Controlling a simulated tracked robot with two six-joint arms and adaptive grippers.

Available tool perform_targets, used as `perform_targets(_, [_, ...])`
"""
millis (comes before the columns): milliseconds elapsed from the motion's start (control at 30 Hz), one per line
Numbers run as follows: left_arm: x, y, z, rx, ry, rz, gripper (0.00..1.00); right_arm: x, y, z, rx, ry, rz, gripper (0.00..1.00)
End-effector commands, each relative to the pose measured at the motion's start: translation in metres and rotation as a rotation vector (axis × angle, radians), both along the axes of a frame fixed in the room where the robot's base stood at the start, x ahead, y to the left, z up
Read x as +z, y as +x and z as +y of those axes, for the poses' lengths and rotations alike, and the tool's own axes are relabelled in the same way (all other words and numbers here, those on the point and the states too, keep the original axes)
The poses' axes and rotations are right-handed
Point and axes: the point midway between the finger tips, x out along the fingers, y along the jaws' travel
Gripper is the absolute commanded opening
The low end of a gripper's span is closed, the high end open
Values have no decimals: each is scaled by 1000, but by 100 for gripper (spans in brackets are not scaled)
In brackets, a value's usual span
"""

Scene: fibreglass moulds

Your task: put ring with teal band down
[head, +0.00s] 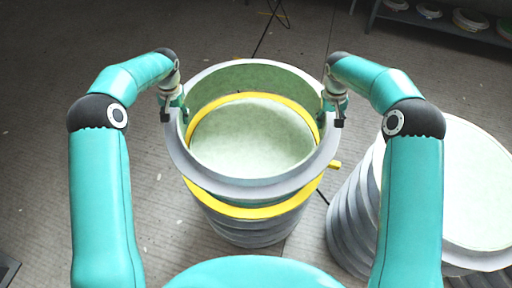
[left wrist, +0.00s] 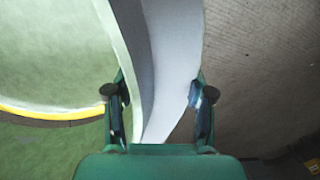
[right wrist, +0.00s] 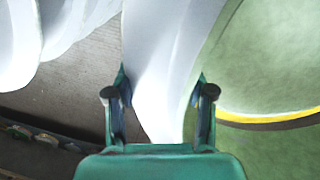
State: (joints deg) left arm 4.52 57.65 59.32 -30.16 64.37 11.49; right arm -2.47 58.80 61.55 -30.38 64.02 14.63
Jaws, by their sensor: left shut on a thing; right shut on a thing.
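A large pale-grey ring (head: 250,187) with a light green inner wall is held level between my two grippers in the head view. A narrow teal-green strip shows under its front edge. My left gripper (head: 173,108) is shut on the ring's left wall, which also shows between its fingers in the left wrist view (left wrist: 165,90). My right gripper (head: 335,108) is shut on its right wall, seen too in the right wrist view (right wrist: 160,80). Below is a grey ribbed mould stack (head: 250,230) with a yellow rim (head: 250,212). I cannot tell whether the ring touches it.
A second ribbed stack (head: 345,225) with a pale green top stands at the right, partly behind my right arm. A low shelf (head: 440,24) with several bowls is at the back right. A thin black cable stand is at the back.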

Motion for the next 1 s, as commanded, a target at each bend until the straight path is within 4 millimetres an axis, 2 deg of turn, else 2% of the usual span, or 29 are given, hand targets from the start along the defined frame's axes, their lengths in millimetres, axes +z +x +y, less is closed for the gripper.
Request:
perform_targets(467, [-2,1,-2,2,-3,-4,0,-1,1,0,-4,3,-4,0])
perform_targets(1000, [-28,2,-2,1,-3,-4,0,-28,1,0,-4,3,-4,0])
